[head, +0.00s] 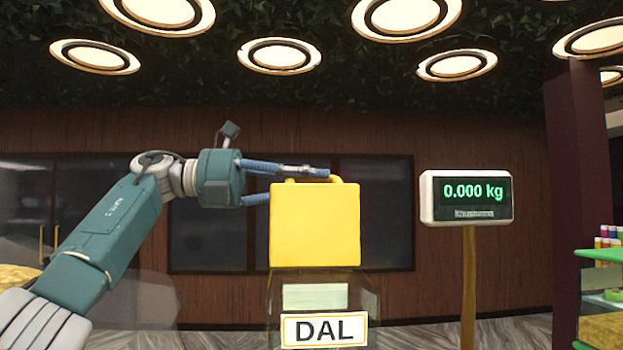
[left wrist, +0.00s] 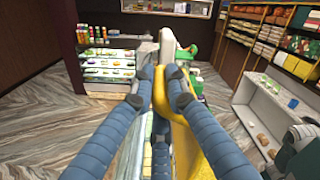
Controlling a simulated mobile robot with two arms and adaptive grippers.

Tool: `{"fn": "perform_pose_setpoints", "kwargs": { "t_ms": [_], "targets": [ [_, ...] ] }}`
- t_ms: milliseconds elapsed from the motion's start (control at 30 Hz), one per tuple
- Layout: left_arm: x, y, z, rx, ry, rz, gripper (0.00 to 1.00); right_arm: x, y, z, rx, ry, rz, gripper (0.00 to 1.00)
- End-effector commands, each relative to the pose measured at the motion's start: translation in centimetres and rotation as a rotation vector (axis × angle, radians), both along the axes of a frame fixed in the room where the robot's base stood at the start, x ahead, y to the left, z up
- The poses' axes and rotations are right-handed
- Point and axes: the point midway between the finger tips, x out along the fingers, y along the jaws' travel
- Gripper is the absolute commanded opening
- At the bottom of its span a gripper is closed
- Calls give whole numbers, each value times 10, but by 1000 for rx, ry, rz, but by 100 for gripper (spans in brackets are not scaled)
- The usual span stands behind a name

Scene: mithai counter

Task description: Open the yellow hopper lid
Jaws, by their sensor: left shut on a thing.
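The yellow hopper lid (head: 315,225) stands about upright above the clear hopper (head: 372,298), its broad square face toward the head camera. The hopper bears a white DAL label (head: 324,330). The lid's yellow handle (head: 336,180) is at its top edge.
A scale display (head: 467,197) reading 0.000 kg stands on a post (head: 468,280) to the right of the hopper. A shelf with green edges (head: 600,255) is at the far right. The space between lid and display is clear.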

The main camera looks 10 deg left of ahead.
Motion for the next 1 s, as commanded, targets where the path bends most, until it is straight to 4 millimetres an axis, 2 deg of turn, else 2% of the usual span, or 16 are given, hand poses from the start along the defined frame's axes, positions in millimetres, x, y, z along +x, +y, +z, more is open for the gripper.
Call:
{"fn": "perform_pose_setpoints", "kwargs": {
  "t_ms": [567, 600, 667, 1000],
  "targets": [
    [3, 0, -3, -1, 21, 2, 0, 0, 1, 0, 1, -1, -1, 40],
    [3, 0, -3, -1, 21, 2, 20, 0, 1, 0, 2, -1, -1, 40],
    [3, 0, -3, -1, 21, 2, 32, 0, 2, 0, 2, -1, -1, 40],
    [2, 0, -2, -2, 17, 0, 32, 1, 3, 0, 4, 0, 1, 40]
  ]
}}
